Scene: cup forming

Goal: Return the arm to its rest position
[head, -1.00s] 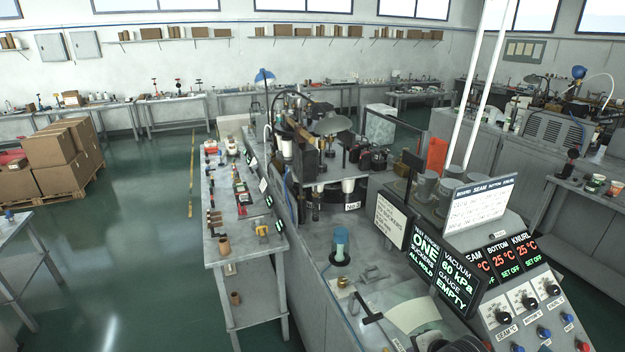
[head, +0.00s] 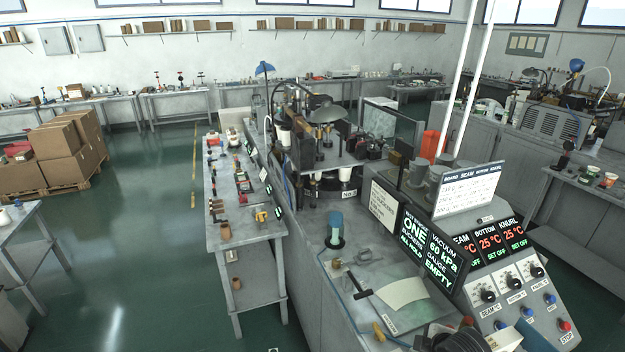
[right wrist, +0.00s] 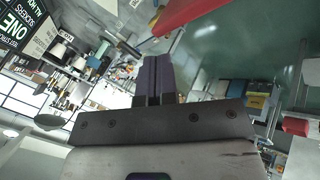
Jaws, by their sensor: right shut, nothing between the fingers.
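My right gripper (right wrist: 152,78) shows in the right wrist view. Its two dark purple fingers lie together with nothing between them. The wrist view is tilted, and the fingers stand clear of the benches behind them. I cannot make out the right gripper in the head view. My left gripper is in neither view. In the head view a blue upright form (head: 336,230) stands on the grey machine top, with a pale curved sheet (head: 403,292) lying nearer the front.
A control panel (head: 505,275) with knobs and lit displays stands at right. A dark sign (head: 432,250) reads "EMPTY". A narrow bench (head: 243,237) with tools runs along the left of the machine. Boxes (head: 65,150) stand on a pallet at far left. The green floor between is clear.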

